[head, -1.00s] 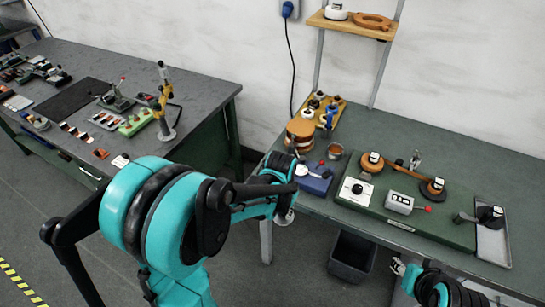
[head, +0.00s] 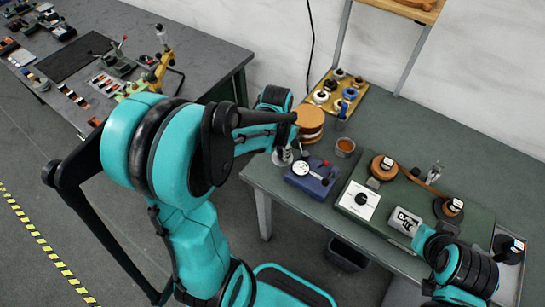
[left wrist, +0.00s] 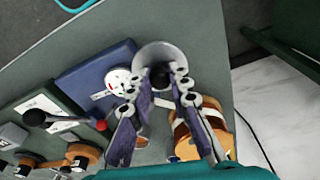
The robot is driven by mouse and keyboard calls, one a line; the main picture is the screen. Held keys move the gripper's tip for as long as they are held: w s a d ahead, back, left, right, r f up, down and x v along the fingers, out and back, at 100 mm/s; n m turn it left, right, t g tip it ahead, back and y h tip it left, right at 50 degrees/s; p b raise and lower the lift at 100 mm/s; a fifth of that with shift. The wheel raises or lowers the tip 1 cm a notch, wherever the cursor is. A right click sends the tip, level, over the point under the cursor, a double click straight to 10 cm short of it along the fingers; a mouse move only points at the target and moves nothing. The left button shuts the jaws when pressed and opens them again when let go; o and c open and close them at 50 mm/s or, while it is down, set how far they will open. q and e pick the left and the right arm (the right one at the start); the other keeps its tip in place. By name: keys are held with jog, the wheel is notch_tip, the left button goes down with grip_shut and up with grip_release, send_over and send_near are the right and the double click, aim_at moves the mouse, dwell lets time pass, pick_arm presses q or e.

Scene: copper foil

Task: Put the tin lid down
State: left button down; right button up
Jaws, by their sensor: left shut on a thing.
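The tin lid is a round grey metal disc with a dark knob. In the left wrist view the tin lid (left wrist: 148,55) is at my left gripper's fingertips (left wrist: 160,82), which are shut on its knob. In the head view the lid (head: 282,159) shows near the table's left edge, beside the blue box, below my left gripper (head: 284,147), which my arm partly hides. A small open copper tin (head: 345,146) stands on the table, right of the lid. My right gripper (head: 408,221) is at the grey box; its fingers are unclear.
A blue box (head: 313,180) with a lever stands close to the lid. A round copper-coloured stack (head: 309,120) is behind it. A yellow tray (head: 322,108) of bottles is at the back. A green board (head: 385,222) carries reels. The table strip behind the board is bare.

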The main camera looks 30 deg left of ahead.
pick_arm(q)
send_over(272, 162)
notch_tip(272, 162, down, 3)
jog(key=shift+r+b, duration=0.1)
jog(key=shift+b, duration=0.3)
notch_tip(272, 162, down, 3)
jog(key=shift+f+b, duration=0.2)
jog(key=shift+b, duration=0.55)
jog(key=shift+f, duration=0.25)
jog(key=shift+f, duration=0.15)
jog(key=c, duration=1.4)
grip_release()
